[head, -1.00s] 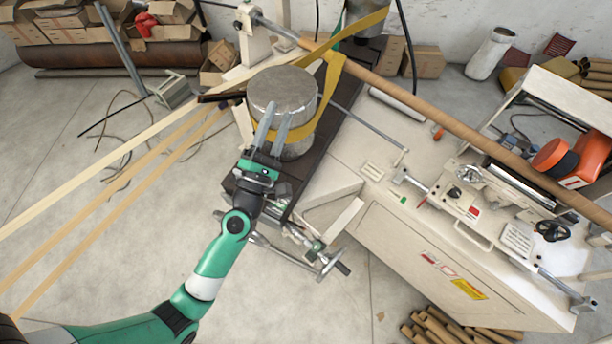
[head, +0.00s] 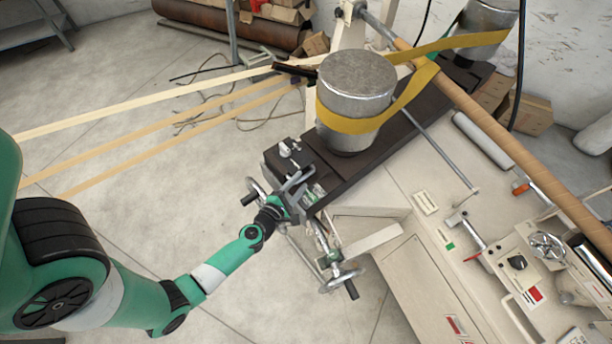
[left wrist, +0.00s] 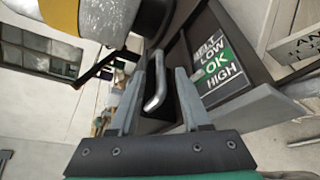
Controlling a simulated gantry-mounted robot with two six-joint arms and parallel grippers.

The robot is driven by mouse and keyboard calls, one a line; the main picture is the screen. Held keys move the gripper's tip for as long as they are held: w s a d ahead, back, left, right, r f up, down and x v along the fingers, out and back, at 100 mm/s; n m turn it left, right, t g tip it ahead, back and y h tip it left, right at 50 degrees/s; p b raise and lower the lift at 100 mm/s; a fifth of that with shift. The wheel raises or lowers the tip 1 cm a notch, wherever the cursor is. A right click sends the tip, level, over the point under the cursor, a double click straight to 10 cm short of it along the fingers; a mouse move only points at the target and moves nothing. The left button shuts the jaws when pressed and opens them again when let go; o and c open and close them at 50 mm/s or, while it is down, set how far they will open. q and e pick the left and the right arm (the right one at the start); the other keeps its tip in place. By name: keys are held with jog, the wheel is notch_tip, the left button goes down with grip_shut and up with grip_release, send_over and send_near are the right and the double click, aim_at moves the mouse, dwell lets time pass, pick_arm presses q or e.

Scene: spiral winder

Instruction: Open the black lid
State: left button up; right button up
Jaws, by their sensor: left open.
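My left gripper (head: 298,188) is open at the near end of the black machine bed. In the left wrist view its two fingers (left wrist: 158,82) point at a dark panel that carries a bent silver handle (left wrist: 156,84). This dark panel (left wrist: 178,58) appears to be the black lid. The handle shows between the fingers, and I cannot tell whether they touch it. A green and white BELT LOW/OK/HIGH label (left wrist: 222,65) is right of the handle. In the head view the gripper partly hides this area. My right gripper is not in view.
A steel drum (head: 357,95) with a yellow belt (head: 345,123) stands above the bed. A handwheel (head: 342,280) is below my gripper, and a brown tube (head: 500,135) crosses the right side. Open floor (head: 150,190) lies to the left.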

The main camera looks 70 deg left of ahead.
aim_at(306, 175)
pick_arm(q)
jog(key=x, duration=0.4)
jog(key=shift+w+a+b, duration=0.15)
jog(key=shift+w+b, duration=0.15)
jog(key=shift+b, duration=0.05)
jog(key=shift+c, duration=0.3)
grip_shut()
jog(key=shift+f, duration=0.1)
dwell(0.7)
